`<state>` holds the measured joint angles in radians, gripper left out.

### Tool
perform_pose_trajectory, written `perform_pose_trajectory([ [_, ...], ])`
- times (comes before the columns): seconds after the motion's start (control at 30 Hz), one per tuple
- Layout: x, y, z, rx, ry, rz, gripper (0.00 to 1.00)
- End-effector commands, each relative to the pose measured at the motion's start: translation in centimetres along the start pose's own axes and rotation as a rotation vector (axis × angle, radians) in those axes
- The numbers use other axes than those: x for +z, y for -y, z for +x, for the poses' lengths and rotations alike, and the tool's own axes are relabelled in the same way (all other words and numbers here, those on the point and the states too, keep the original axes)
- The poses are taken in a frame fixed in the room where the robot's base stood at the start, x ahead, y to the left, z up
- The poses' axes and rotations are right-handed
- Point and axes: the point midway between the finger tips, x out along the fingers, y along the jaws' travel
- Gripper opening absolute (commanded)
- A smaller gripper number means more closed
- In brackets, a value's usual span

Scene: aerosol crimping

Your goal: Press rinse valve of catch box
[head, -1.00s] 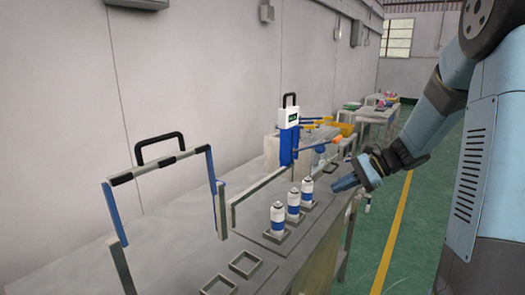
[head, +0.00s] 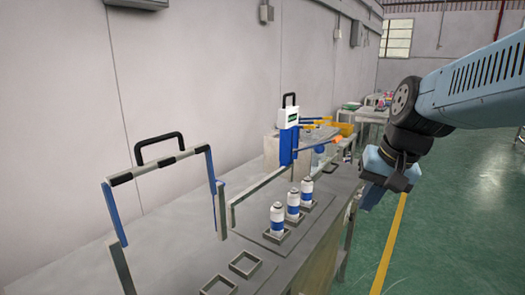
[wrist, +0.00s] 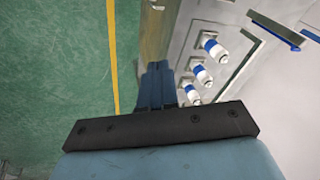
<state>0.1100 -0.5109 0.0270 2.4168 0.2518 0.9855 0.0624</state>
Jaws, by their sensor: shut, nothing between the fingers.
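My gripper (head: 370,197) points down beside the right edge of the bench, over the aisle side. In the wrist view its blue fingers (wrist: 158,82) are together with nothing between them. Whether this is the catch box I cannot tell. A blue lever with an orange end (head: 333,141) sticks out to the right of the device. I cannot make out a rinse valve; my gripper is apart from the box and the lever.
Several white-and-blue cans (head: 293,205) stand in square holders on the bench (head: 310,240). Two empty square holders (head: 245,264) are nearer. Green floor with a yellow line (head: 392,240) is clear at right.

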Motion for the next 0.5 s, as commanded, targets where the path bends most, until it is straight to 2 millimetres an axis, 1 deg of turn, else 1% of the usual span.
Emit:
perform_pose_trajectory([
  [0.03,0.7,-0.3,-0.7,0.018,-0.038,-0.047,0.00],
  [0.2,2.4,-1.5,-2.4,0.084,-0.146,-0.189,0.00],
  [0.33,3.2,-2.2,-3.2,0.119,-0.202,-0.260,0.00],
  [0.5,3.6,-2.5,-3.6,0.141,-0.234,-0.300,0.00],
])
